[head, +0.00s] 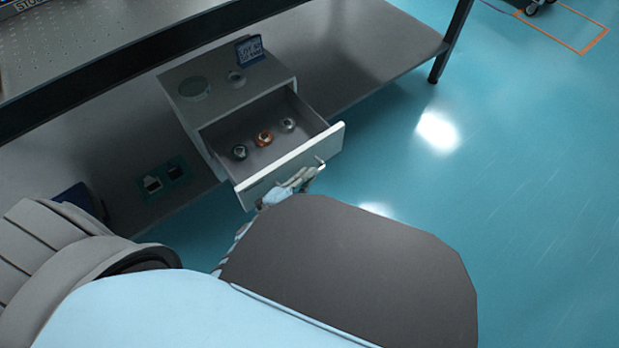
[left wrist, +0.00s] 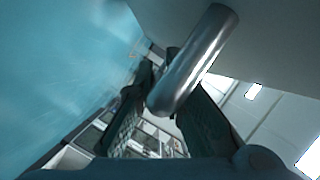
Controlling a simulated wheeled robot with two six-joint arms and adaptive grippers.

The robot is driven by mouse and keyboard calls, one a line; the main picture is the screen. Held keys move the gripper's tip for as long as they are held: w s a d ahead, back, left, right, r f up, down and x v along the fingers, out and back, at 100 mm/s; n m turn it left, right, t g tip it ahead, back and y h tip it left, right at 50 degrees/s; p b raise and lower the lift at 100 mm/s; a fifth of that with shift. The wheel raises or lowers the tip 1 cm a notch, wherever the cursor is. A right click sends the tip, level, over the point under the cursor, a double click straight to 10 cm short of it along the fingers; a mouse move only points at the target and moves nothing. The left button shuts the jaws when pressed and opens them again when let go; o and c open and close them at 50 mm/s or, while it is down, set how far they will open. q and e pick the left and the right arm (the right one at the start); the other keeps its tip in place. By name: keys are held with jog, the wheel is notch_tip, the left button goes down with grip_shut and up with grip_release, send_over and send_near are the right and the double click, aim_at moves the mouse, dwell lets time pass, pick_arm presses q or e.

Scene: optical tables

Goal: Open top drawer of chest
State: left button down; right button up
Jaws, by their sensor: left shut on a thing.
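The small grey chest (head: 190,135) stands on the lower shelf of the optical table. Its top drawer (head: 265,175) is pulled well out, and its inside shows. Several small round metal parts lie in it, one of them an orange ring (head: 264,138). My left gripper (head: 300,183) is at the drawer front, largely hidden by my own arm. In the left wrist view, the shiny metal handle bar (left wrist: 195,62) runs between the two dark fingers of the gripper (left wrist: 160,105), which is shut on it. My right gripper is not in view.
A blue sign (head: 250,50) and round items stand on the chest top. A small tray with connectors (head: 164,180) lies on the shelf (head: 345,45) left of the chest. A table leg (head: 452,40) stands at the right. The floor (head: 520,190) there is clear.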

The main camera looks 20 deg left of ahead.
pick_arm(q)
jog(key=shift+s+f, duration=0.15)
jog(key=c, duration=2)
grip_release()
jog(key=shift+o, duration=0.2)
jog(key=shift+d, duration=0.1)
jog(key=v, duration=1.2)
